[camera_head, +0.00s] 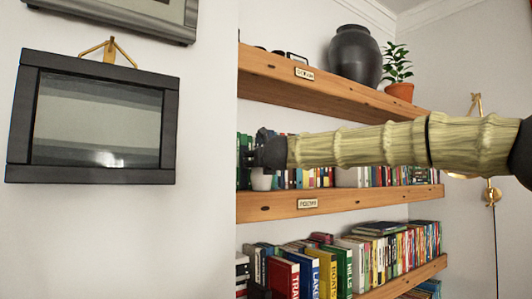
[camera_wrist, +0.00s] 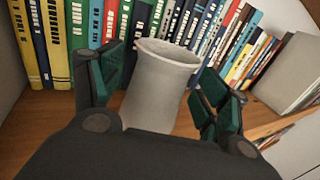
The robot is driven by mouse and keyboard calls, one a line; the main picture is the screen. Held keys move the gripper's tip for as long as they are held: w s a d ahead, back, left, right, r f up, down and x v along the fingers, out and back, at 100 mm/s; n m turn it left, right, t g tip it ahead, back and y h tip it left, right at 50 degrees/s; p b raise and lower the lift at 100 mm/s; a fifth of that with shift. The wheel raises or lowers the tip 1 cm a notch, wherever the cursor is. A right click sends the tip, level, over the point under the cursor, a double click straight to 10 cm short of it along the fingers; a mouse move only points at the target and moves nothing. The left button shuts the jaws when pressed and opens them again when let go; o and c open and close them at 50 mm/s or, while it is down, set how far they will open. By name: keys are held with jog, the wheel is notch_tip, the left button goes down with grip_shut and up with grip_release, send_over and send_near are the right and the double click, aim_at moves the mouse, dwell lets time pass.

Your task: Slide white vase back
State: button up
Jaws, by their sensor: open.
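The white vase (camera_wrist: 155,92) stands on a wooden shelf, in front of a row of books. In the wrist view it sits between the two green-padded fingers of my gripper (camera_wrist: 163,92), with a gap visible on its right side. My gripper is open around it. In the head view, only the lower part of the vase (camera_head: 262,180) shows on the middle shelf (camera_head: 350,199), below my dark gripper (camera_head: 258,152). My gripper and arm hide the rest.
Books (camera_wrist: 40,40) stand close behind the vase and to both sides. A top shelf (camera_head: 300,80) above my arm holds a dark urn (camera_head: 355,56) and a potted plant (camera_head: 398,75). A lower shelf (camera_head: 405,277) holds more books. A framed picture hangs left (camera_head: 95,120).

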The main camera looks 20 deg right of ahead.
jog(key=shift+w, duration=0.35)
jog(key=c, duration=1.3)
jog(key=shift+w, duration=0.1)
jog(key=shift+w+d+f+p, duration=0.15)
jog(key=shift+w+p, duration=0.4)
jog(key=shift+w, duration=1.3)
jog(key=shift+w+d+f+p, duration=0.15)
jog(key=shift+w+p, duration=0.4)
jog(key=shift+w, duration=1.3)
jog(key=o, duration=1)
jog(key=shift+c, duration=0.2)
jog(key=o, duration=0.3)
jog(key=shift+w, duration=0.2)
jog(key=shift+o, duration=0.2)
jog(key=shift+s+r, duration=0.15)
jog(key=shift+s, duration=0.2)
